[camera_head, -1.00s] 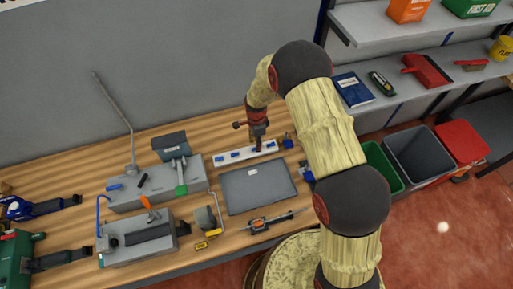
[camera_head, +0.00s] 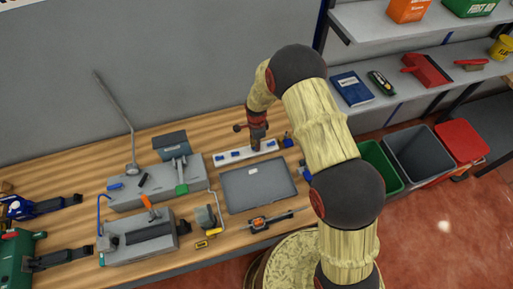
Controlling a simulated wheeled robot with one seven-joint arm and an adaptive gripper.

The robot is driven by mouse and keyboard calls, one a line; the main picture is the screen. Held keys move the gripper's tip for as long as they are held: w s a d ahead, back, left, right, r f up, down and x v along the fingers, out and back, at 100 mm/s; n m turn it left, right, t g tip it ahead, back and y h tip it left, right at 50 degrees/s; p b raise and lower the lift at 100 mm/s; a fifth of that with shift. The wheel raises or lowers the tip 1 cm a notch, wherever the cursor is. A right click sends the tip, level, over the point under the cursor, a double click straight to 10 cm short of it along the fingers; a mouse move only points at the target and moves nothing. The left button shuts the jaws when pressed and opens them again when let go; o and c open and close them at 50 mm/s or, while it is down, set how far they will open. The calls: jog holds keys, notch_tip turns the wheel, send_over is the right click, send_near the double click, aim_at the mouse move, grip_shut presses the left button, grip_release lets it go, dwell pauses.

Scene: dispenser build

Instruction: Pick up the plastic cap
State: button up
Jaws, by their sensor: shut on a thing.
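My gripper (camera_head: 256,146) points down at the white strip (camera_head: 226,162) near the back of the wooden bench. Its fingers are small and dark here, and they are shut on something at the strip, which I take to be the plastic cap. The cap itself is too small and too covered by the fingers to make out. Several small blue pieces sit along the strip, to the left and right of the fingers. I cannot tell whether the held thing is clear of the strip.
A grey flat plate (camera_head: 258,186) lies just in front of the strip. Grey fixtures (camera_head: 155,190) with a tall bent rod stand to the left. A small blue part (camera_head: 288,140) is right of the strip. Bins (camera_head: 415,155) and shelves are at the right.

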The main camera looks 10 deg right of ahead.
jog(key=shift+r, duration=0.1)
jog(key=shift+r, duration=0.25)
jog(key=r, duration=0.3)
jog(key=shift+s, duration=0.25)
jog(key=s+r+b, duration=0.2)
jog(key=s+r, duration=0.7)
jog(key=s, duration=0.4)
jog(key=shift+s+a+r, duration=0.15)
jog(key=shift+s+a, duration=0.1)
jog(key=shift+a, duration=0.15)
jog(key=shift+o, duration=0.4)
grip_shut()
